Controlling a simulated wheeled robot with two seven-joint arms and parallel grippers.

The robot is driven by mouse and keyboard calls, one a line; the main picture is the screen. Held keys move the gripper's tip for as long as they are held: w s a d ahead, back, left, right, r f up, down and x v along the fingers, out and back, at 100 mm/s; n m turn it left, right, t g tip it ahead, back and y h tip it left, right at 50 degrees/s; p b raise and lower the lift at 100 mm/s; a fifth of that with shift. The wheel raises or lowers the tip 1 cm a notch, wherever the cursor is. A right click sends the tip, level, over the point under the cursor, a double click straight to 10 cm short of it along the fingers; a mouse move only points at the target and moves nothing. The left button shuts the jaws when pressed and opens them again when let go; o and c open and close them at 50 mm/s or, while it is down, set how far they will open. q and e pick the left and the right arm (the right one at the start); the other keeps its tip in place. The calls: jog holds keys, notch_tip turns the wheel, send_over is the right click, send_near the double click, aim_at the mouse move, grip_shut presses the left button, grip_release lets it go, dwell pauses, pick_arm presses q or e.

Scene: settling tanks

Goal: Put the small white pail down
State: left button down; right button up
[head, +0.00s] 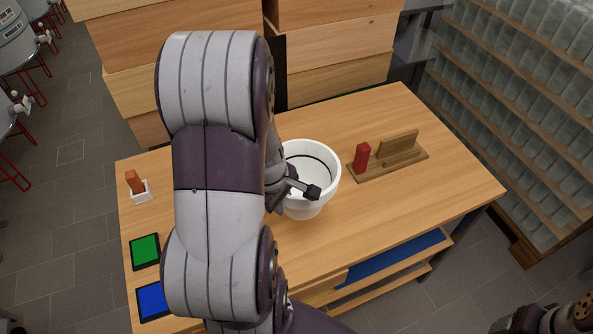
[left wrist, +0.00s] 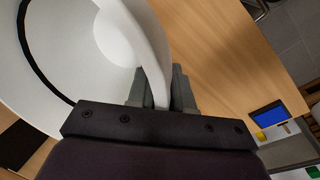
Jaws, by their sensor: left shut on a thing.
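The small white pail (head: 325,178) is above or on the wooden table, at the table's middle in the head view. It is upright or nearly so and looks empty, with a dark ring line inside. My left gripper (head: 296,187) reaches it from the left and is shut on its rim. In the left wrist view the pail (left wrist: 70,60) fills the left side, with its wall between the two grey fingers of the gripper (left wrist: 160,92). I cannot tell whether the pail's base touches the table. My right gripper does not show.
The table (head: 400,225) has free room right of the pail and at the front. A wooden stand (head: 385,170) with a red block (head: 362,158) is at the right. A green pad (head: 145,251), a blue pad (head: 152,300) and a white holder (head: 141,192) with an orange-brown piece are at the left.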

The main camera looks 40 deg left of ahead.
pick_arm(q)
jog(key=w+a+f, duration=0.1)
jog(key=w+f, duration=0.1)
jog(key=w+a+f, duration=0.2)
jog(key=w, duration=0.1)
jog(key=w+a+f, duration=0.2)
jog(key=w, duration=0.1)
jog(key=shift+w+a+p, duration=0.1)
jog(key=shift+a+p, duration=0.1)
jog(key=shift+p, duration=0.1)
jog(key=shift+f+b, duration=0.45)
jog(key=shift+f, duration=1.55)
jog(key=shift+f, duration=0.15)
jog(key=c, duration=1)
grip_release()
